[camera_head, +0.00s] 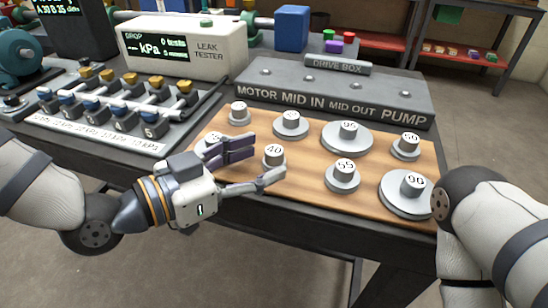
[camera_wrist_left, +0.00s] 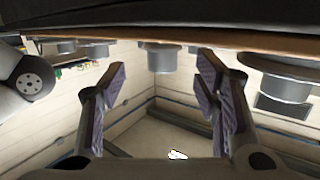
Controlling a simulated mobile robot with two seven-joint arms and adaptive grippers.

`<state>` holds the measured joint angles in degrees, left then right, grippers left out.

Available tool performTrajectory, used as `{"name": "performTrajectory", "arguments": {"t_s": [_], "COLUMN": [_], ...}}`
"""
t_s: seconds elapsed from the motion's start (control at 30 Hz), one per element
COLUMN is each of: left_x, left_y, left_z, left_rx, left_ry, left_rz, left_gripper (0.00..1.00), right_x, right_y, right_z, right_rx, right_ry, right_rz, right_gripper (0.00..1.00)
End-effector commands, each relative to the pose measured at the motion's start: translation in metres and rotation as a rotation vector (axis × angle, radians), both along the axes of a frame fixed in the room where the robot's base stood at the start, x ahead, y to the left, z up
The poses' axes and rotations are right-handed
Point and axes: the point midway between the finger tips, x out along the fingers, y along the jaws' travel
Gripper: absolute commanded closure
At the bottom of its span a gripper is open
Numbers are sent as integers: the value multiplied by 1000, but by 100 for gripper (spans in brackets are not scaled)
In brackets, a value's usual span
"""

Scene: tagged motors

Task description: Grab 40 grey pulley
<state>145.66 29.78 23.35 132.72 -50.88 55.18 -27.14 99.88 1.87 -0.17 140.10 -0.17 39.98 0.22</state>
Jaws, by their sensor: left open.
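The grey pulley marked 40 (camera_head: 274,161) stands upright on the wooden board, a small knob on a wider base. My left gripper (camera_head: 267,157) reaches in from the left, open, its two purple-padded fingers pointing at this pulley. In the left wrist view, a grey pulley (camera_wrist_left: 161,60) shows in the gap between the open fingers (camera_wrist_left: 161,73), apart from both; its number is hidden there. Whether the fingertips are level with its sides is hard to tell. My right gripper is not in view.
Other grey pulleys share the board (camera_head: 310,192): 95 (camera_head: 346,137), 55 (camera_head: 342,177), 90 (camera_head: 407,194), 50 (camera_head: 405,147), and several with less legible marks. One (camera_head: 210,143) is partly hidden behind my left gripper. A dark labelled block (camera_head: 335,98) stands behind. My right arm is at the right edge.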

Motion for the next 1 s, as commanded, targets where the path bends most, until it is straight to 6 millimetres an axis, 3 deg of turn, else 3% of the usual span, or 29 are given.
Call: {"name": "performTrajectory", "arguments": {"t_s": [0.2, 0.43, 0.47, 0.7, 1.0], "left_x": [24, 27, 27, 27, 27], "left_y": [-28, -31, -31, -30, -30], "left_z": [-4, -3, -3, -3, -2], "left_rx": [1, -1, 1, 0, 0], "left_ry": [1, 1, 1, 1, 0], "left_rz": [-1, 0, 0, 0, 0], "left_gripper": [44, 44, 46, 100, 100], "right_x": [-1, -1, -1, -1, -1], "right_y": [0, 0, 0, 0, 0], "right_z": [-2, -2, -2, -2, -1], "right_rx": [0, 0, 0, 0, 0], "right_ry": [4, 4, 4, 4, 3], "right_rz": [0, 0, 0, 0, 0], "right_gripper": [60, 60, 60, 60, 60]}}
